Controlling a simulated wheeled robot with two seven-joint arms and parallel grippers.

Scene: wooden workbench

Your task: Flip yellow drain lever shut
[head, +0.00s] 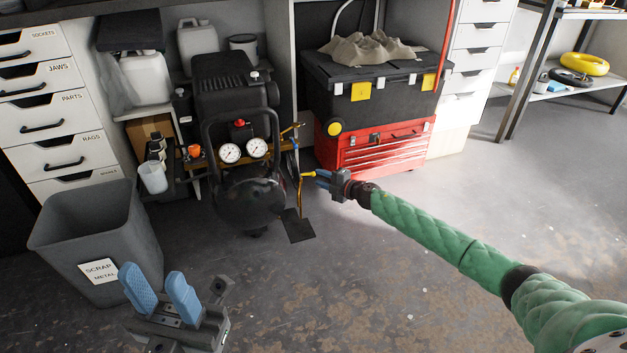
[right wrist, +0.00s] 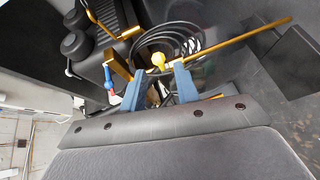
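The yellow drain lever (head: 308,174) stands at the right side of the black compressor (head: 240,195), low above the floor. In the right wrist view its round yellow knob (right wrist: 158,60) shows between the tips of my right gripper (right wrist: 153,70). The blue fingers stand apart on either side of the knob, and I cannot tell whether either touches it. In the head view my right gripper (head: 322,179) reaches in from the right, just beside the lever. My left gripper (head: 157,283) is open and empty at the lower left, away from the lever.
A grey scrap metal bin (head: 95,235) stands at left, close to my left gripper. A red toolbox (head: 375,148) is behind my right gripper. A dark flat plate (head: 298,226) is below the lever. A coiled black hose (right wrist: 185,38) lies beyond the knob. Floor at right is clear.

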